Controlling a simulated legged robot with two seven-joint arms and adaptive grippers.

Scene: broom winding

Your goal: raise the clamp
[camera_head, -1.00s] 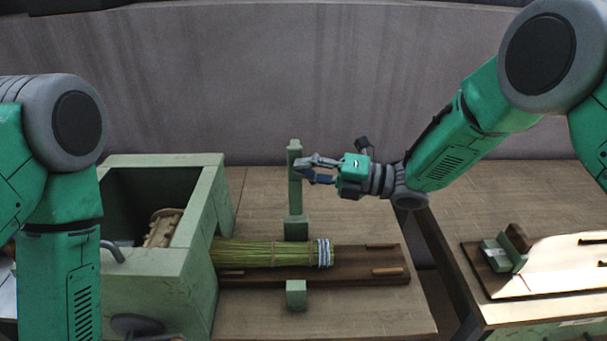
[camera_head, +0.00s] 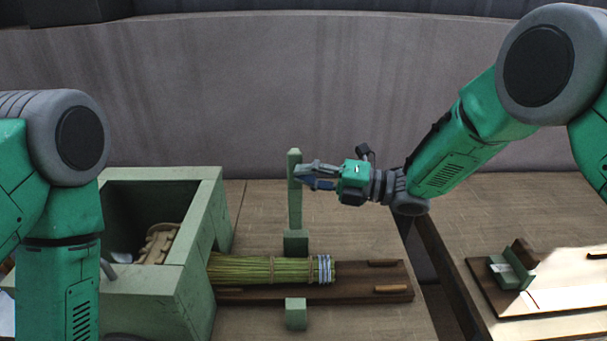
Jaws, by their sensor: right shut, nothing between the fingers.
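The clamp's green arm (camera_head: 294,205) stands upright on its green base block (camera_head: 296,242), behind the broom bundle. A second green block (camera_head: 296,313) sits in front of the bundle. The straw bundle (camera_head: 245,269) lies on a dark wooden board (camera_head: 355,281), with wire bands near its right end. My right gripper (camera_head: 306,176) is shut and empty at the right side of the upright arm, near its top. I cannot tell whether the fingertips touch it. My left arm shows at the left edge, but its gripper is out of view.
A green open-topped box machine (camera_head: 205,215) stands at the left, with the bundle's left end against it. A second table at the right carries a board with a small green block (camera_head: 511,270). A gap (camera_head: 432,260) separates the tables.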

